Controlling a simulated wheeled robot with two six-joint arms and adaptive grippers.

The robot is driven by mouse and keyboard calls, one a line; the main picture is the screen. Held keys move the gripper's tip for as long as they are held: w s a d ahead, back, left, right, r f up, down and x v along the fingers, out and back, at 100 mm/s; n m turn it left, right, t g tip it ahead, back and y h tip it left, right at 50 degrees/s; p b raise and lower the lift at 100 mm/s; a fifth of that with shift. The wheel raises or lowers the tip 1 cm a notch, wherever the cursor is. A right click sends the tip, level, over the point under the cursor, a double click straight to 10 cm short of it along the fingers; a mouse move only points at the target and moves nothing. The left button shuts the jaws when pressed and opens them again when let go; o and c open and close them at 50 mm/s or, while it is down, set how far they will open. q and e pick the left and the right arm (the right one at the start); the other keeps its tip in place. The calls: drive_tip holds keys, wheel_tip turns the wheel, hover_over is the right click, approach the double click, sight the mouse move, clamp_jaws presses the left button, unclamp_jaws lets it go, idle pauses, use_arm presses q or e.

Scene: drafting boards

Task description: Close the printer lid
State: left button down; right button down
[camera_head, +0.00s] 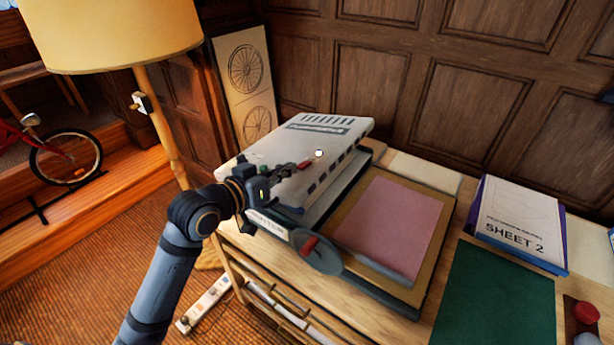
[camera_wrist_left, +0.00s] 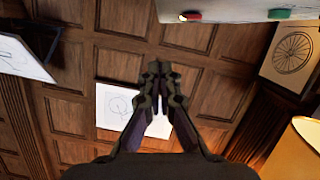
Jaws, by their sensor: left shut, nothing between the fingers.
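The printer has a white lid (camera_head: 318,135) with dark vents along its back and side. The lid lies over the dark grey printer base (camera_head: 340,190); I cannot tell whether a gap remains between them at the front, as my arm covers part of that edge. My left gripper (camera_head: 290,170) is at the lid's front left, with its fingers near or over the white top. I cannot tell if they touch it. In the left wrist view the fingers (camera_wrist_left: 160,90) are together and empty. A white printer surface (camera_wrist_left: 235,8) with a red and a green button shows at the top there. My right gripper is out of view.
A floor lamp (camera_head: 110,35) stands at the left. A panelled wall (camera_head: 450,85) closes off the back.

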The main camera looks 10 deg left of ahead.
use_arm(q)
hover_over(307, 182)
drive_tip(key=a, duration=0.1)
drive_tip(key=shift+s+f+p, duration=0.1)
drive_tip(key=shift+f+p, duration=0.35)
drive_tip(key=shift+f, duration=0.1)
drive_tip(key=f, duration=0.2)
drive_tip(key=d+f, duration=0.1)
drive_tip(key=shift+w+f, duration=0.25)
drive_tip(key=shift+w, duration=0.05)
drive_tip(key=shift+s+f, duration=0.15)
drive_tip(key=shift+f, duration=0.3)
drive_tip(key=shift+f, duration=0.1)
